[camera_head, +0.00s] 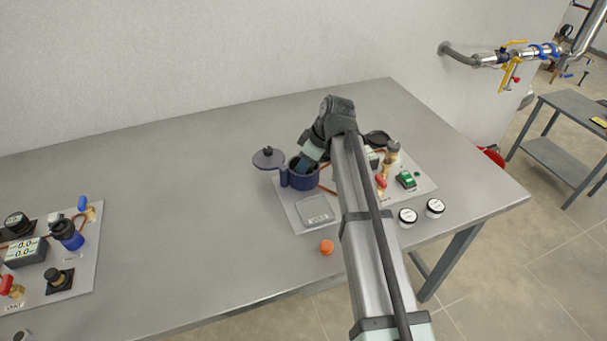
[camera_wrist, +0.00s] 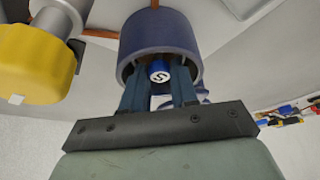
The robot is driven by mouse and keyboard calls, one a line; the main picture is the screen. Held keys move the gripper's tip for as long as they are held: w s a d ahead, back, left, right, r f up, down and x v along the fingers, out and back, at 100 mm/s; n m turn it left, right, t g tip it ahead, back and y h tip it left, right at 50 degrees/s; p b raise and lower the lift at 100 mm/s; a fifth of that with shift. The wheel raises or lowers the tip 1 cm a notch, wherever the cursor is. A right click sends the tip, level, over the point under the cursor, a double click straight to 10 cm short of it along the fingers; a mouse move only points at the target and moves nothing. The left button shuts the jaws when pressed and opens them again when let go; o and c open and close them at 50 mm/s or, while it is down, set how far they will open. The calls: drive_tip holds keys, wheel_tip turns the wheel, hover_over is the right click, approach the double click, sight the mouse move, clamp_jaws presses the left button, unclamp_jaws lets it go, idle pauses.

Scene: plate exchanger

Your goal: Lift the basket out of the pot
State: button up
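The dark blue pot (camera_head: 300,180) stands on a light panel on the table, its lid (camera_head: 268,158) swung open to the left. My gripper (camera_head: 304,166) reaches down into the pot's mouth. In the wrist view the pot (camera_wrist: 160,28) is straight ahead, and the two fingers of my gripper (camera_wrist: 160,88) reach into its opening. A small blue part with a white cap marked "S" (camera_wrist: 159,72), which may be the basket's top, sits between the fingers. Whether the fingers touch it is unclear. The rest of the basket is hidden inside the pot.
A clear square dish (camera_head: 314,209) lies in front of the pot. An orange cap (camera_head: 326,247) lies near the table's front edge. A yellow knob (camera_wrist: 38,65) is close by in the wrist view.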

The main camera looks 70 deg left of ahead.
clamp_jaws()
